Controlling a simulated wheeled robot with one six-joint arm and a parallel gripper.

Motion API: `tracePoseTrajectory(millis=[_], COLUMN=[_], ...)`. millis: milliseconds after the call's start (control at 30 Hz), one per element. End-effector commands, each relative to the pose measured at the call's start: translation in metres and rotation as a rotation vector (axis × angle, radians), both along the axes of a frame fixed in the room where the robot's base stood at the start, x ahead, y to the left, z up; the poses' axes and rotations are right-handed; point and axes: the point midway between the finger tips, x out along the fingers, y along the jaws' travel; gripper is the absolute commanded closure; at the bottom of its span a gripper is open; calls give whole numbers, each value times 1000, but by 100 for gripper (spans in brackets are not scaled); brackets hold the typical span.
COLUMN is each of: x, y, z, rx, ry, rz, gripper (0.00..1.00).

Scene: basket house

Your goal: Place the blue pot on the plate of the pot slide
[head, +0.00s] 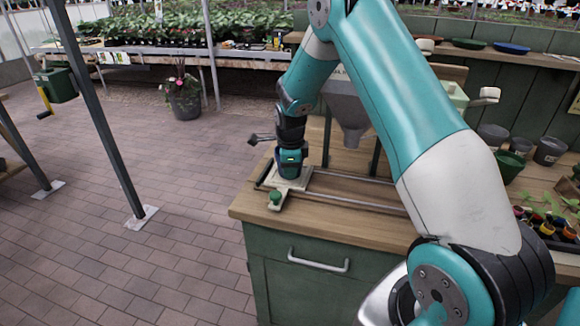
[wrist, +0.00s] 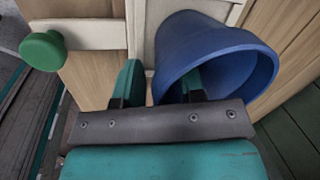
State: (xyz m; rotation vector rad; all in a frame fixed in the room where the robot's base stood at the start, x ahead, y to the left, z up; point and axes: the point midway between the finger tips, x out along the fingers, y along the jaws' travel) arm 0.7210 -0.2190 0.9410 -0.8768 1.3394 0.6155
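The blue pot (wrist: 205,45) shows in the wrist view, its open mouth towards the camera. It appears to stand on the pale plate (wrist: 143,45) of the pot slide, though its base is hidden. My gripper (wrist: 168,82) is at the rim. Its left finger is outside the pot, with a small gap to the wall, and its right finger reaches into the mouth. The fingers are apart and look open.
A green knob (head: 275,197) sits at the plate's front end. Rails (head: 360,200) run right along the wooden bench (head: 330,222). A grey hopper (head: 348,110) stands behind my gripper.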

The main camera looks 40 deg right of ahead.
Motion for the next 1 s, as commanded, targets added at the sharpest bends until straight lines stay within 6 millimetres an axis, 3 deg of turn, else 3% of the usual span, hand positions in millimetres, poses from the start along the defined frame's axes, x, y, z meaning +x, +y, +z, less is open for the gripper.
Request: tracePoseTrajectory(millis=[267,700,900,1000], x=[-1,-15,-19,-27], y=[1,10,15,34], z=[11,99,119,131], rx=[0,0,1,3], ry=[-2,-4,-1,3], rz=[0,0,16,151], gripper=[64,64,64,64])
